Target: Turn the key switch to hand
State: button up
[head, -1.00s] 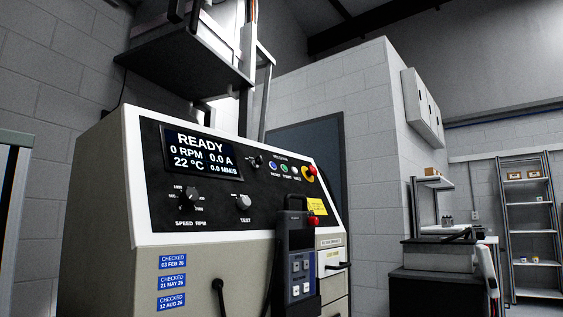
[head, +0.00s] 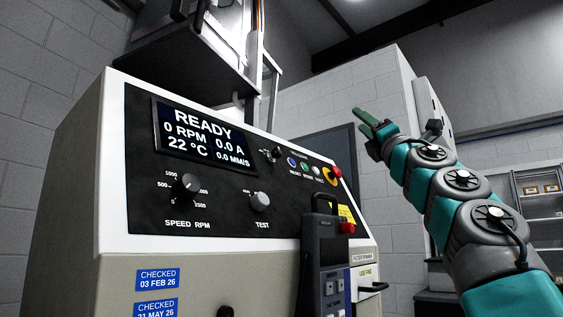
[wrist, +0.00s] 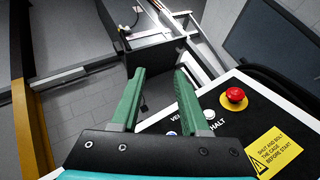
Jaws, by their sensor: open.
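The control panel (head: 225,225) fills the left and middle of the head view. A small dark switch (head: 273,154) sits right of the display and looks like the key switch; its labels and exact setting are too small to read. A grey TEST knob (head: 260,200) and a black SPEED RPM knob (head: 188,186) are below. My gripper (head: 361,119) is raised to the right of the panel, apart from it. In the wrist view its green fingers (wrist: 161,74) are open with nothing between them. The key switch is not visible there.
A red mushroom button (head: 335,173) and a row of small buttons are at the panel's right. The red button also shows in the wrist view (wrist: 235,97). A dark pendant (head: 323,262) hangs before the panel. A machine frame (head: 190,55) stands above.

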jog(key=s+a+f+n+g+y, duration=0.1)
jog(key=a+f+n+g+y, duration=0.2)
jog(key=a+n+g+y, duration=0.55)
jog(key=n+g, duration=0.3)
jog(key=n, duration=0.4)
send_near(280, 156)
jog(key=a+r, duration=0.1)
jog(key=shift+w+a+n+h, duration=0.25)
jog(key=shift+w+a, duration=0.1)
jog(key=shift+w, duration=0.1)
jog(key=p+x, duration=0.3)
jog(key=x, duration=0.3)
jog(key=shift+r, duration=0.25)
jog(key=shift+w+a+p, duration=0.45)
jog(key=shift+w+p, duration=0.05)
jog(key=shift+p, duration=0.1)
grip_shut()
